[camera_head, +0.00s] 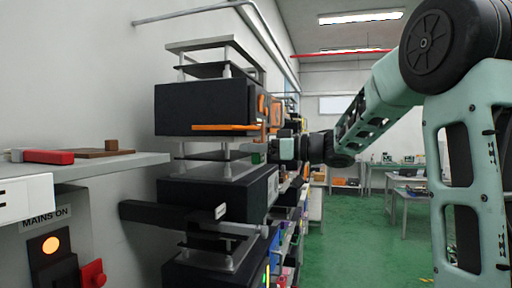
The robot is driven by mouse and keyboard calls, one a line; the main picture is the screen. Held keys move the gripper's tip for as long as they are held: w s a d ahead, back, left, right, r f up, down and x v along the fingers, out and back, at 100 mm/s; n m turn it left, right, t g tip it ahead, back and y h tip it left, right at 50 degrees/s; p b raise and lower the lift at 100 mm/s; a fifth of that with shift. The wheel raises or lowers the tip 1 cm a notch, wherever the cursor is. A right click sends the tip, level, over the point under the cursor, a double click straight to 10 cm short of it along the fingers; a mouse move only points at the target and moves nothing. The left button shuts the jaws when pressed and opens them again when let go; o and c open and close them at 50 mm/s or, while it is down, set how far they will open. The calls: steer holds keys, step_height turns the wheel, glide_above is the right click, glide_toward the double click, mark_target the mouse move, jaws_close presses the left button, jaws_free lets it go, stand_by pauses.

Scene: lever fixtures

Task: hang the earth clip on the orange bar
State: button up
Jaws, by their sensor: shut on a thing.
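The orange bar (226,128) runs level along the lower edge of the upper black box, in the middle left of the head view. My gripper (266,150) reaches in from the right, just below and to the right of the bar's right end. It is shut on a small green piece (257,158), which I take to be the earth clip. The clip shows only in part. The fingers are small and partly hidden. The clip appears below the bar and apart from it, though depth is hard to judge.
Black boxes (215,195) are stacked below on a rack with thin posts. A grey shelf (130,163) at left holds a red item and a wooden block. Below it is a panel with a lit orange lamp (50,245) and a red lever (93,273). The green floor (350,235) at right is open.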

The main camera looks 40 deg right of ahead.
steer(key=o, duration=1.1)
steer(key=shift+c, duration=0.2)
steer(key=b+v, duration=0.5)
steer(key=v, duration=1.2)
steer(key=shift+s+b, duration=0.2)
steer(key=shift+b, duration=0.1)
steer(key=shift+d, duration=0.1)
